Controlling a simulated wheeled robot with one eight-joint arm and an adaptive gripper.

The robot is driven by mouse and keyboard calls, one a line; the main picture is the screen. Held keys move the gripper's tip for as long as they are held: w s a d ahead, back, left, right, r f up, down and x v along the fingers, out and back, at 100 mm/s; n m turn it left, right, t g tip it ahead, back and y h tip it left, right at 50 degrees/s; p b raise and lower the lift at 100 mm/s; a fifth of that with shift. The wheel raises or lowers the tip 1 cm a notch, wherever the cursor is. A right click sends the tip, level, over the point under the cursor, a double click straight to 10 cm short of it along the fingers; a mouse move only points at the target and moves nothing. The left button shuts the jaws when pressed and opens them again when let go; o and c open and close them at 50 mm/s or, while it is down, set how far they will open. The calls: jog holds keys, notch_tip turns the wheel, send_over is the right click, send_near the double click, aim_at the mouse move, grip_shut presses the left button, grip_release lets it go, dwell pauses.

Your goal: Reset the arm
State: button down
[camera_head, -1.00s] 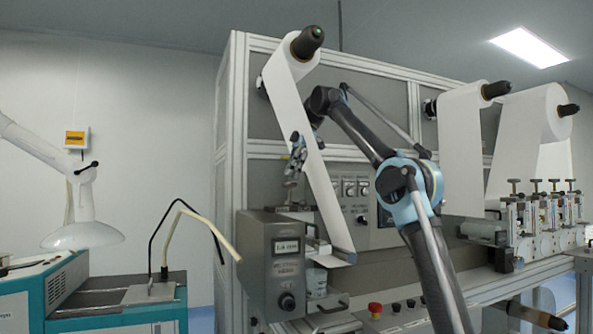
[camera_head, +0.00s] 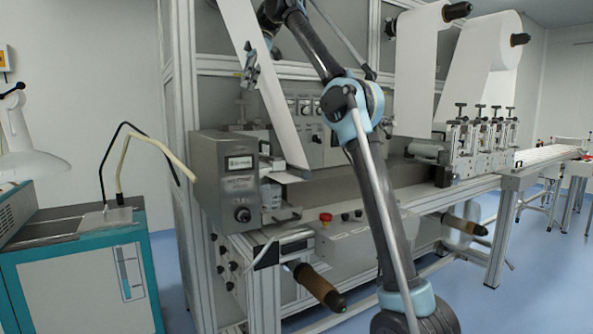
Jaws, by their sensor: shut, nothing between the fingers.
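My arm rises from the lower middle to a blue-ringed elbow joint and bends up and left to a wrist near the top edge. My gripper (camera_head: 250,72) is small in the picture, at the left edge of the hanging white web (camera_head: 272,90). It is shut and holds nothing. I cannot tell whether it touches the web.
The grey converter machine (camera_head: 222,185) stands behind my arm, with a red button (camera_head: 326,217) on its front. White rolls (camera_head: 480,65) hang at upper right. A teal cabinet (camera_head: 80,285) stands at left. Blue floor shows at lower right.

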jog(key=s+d+f+m+t, duration=0.1)
jog(key=s+d+f+m, duration=0.1)
jog(key=d+f+m, duration=0.8)
jog(key=s+d+f+m+t, duration=0.25)
jog(key=d+f, duration=0.35)
jog(key=d, duration=0.9)
jog(key=s+d+f+m+h, duration=0.1)
jog(key=s+d+f+m, duration=0.3)
jog(key=f, duration=1)
jog(key=s+d+f+m+h, duration=0.1)
jog(key=s+d+f+m, duration=0.3)
jog(key=s+d+f, duration=0.4)
jog(key=s+d+f+m+t+h, duration=0.1)
jog(key=s+d+f+m, duration=0.3)
jog(key=s+d+f, duration=0.3)
jog(key=s+f, duration=0.5)
jog(key=f, duration=0.8)
jog(key=shift+s, duration=0.2)
jog(key=shift+f, duration=0.1)
jog(key=shift+w+d+f, duration=0.1)
jog(key=shift+w+f, duration=0.1)
jog(key=shift+w, duration=0.3)
